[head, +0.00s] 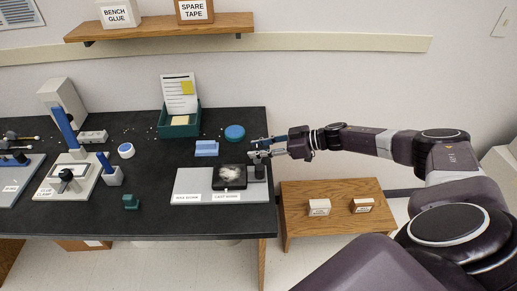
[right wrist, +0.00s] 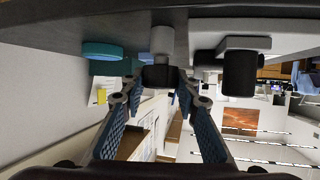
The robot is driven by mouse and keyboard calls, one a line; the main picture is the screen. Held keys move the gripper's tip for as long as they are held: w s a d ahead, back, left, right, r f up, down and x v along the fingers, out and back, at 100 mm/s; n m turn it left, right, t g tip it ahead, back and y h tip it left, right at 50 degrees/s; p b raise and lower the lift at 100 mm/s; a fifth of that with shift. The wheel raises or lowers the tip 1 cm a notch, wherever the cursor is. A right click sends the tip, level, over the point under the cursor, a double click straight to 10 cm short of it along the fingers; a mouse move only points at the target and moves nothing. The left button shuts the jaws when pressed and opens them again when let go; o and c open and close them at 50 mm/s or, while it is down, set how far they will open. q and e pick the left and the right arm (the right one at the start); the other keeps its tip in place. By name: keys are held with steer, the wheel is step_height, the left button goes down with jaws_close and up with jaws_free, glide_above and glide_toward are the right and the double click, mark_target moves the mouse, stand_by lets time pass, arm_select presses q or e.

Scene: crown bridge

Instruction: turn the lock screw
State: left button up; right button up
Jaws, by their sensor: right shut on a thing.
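A dark knob (right wrist: 160,78), which looks like the lock screw's head, sits between my right gripper's fingertips in the right wrist view, in front of a short grey cylinder (right wrist: 162,40). My right gripper (head: 257,149) reaches in from the right over the bench's right end. It is shut on the knob, with one finger on each side. Below it in the head view stands a black post (head: 258,172) at the right end of a grey plate (head: 191,184). The gripper hides most of the knob in the head view. My left gripper is not in view.
A blue block (head: 206,148), a blue round lid (head: 235,132) and a green box (head: 180,127) stand behind the plate. A dark pad (head: 231,183) with pale fluff lies left of the post. A low wooden table (head: 332,187) stands right of the bench (head: 150,210).

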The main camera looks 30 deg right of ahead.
steer(key=o, duration=1.2)
steer(key=v, duration=1.2)
steer(key=shift+d+f, duration=0.1)
